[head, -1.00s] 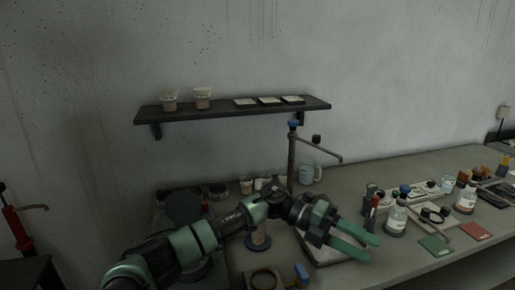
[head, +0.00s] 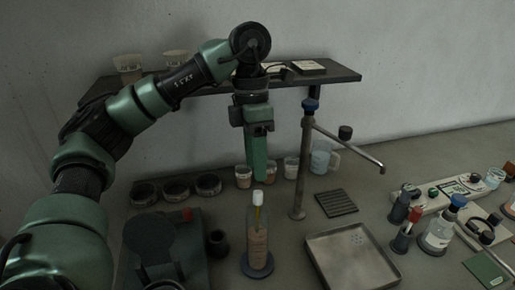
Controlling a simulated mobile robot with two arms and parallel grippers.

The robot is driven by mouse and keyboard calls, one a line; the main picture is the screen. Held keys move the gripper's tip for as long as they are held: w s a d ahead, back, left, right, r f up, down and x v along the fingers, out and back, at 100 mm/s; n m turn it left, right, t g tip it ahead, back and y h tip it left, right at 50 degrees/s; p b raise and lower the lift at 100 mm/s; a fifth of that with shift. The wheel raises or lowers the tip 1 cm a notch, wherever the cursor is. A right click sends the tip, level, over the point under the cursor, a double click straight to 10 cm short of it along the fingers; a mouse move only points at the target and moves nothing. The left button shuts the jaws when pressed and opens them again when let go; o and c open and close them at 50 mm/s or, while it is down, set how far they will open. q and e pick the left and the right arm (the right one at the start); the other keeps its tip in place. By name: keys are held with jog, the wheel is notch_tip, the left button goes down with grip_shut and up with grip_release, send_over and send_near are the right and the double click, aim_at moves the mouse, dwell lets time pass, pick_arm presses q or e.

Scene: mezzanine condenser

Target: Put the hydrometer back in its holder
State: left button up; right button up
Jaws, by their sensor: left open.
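A slim yellow hydrometer (head: 259,213) with a pale tip stands upright in a tall clear cylinder (head: 257,243) of brownish liquid on a dark round base. My left gripper (head: 257,172) points straight down just above and behind the hydrometer's tip in the picture. Its green fingers show nearly edge-on, open and empty, apart from the hydrometer as far as I can tell. I cannot surely make out the hydrometer's holder; a small dark cup (head: 217,244) stands left of the cylinder. My right gripper is not in view.
A tap stand (head: 300,170) with a side arm rises right of the cylinder, near a metal tray (head: 352,258). A wall shelf (head: 335,76) is behind my arm. Small jars (head: 291,167) stand behind. Bottles and tools crowd the right; a dark device (head: 165,250) sits left.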

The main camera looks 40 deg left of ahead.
aim_at(257, 191)
pick_arm(q)
jog(key=f, duration=0.1)
jog(key=s+f, duration=0.1)
jog(key=d+f+p, duration=0.1)
jog(key=f, duration=0.1)
jog(key=shift+s+d, duration=0.1)
jog(key=shift+s, duration=0.25)
notch_tip(257, 191, down, 2)
jog(key=shift+w+f, duration=0.1)
jog(key=shift+f, duration=0.25)
jog(key=shift+d+f, duration=0.1)
jog(key=shift+f, duration=0.05)
grip_shut()
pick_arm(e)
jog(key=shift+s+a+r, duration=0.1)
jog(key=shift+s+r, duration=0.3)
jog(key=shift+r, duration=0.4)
